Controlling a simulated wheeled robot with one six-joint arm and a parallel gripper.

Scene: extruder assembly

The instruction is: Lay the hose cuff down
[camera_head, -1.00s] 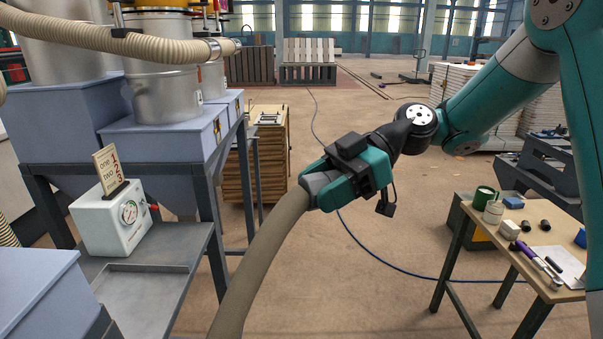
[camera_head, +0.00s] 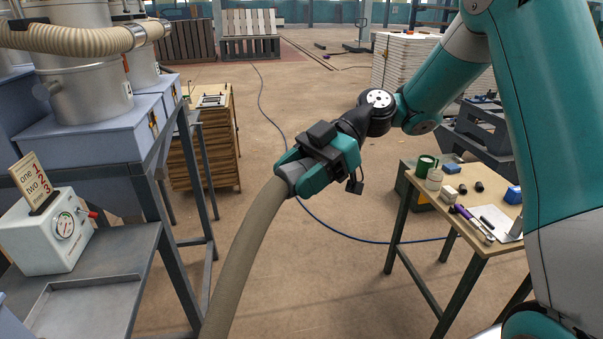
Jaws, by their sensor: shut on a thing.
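My gripper (camera_head: 290,172) is in the middle of the view, shut on the grey cuff (camera_head: 291,178) at the end of a thick beige-grey hose (camera_head: 245,250). The fingers hide part of the cuff. The hose hangs from my gripper, curving down and to the left, and leaves the view at the bottom edge. The cuff is held in the air above the brown floor (camera_head: 325,275), clear of the tables on both sides.
At left is a metal bench (camera_head: 95,290) with a white gauge box (camera_head: 45,232) and blue-grey hoppers behind it. At right a small wooden table (camera_head: 440,205) holds a green mug (camera_head: 427,167) and tools. A blue cable (camera_head: 330,230) crosses the open floor between.

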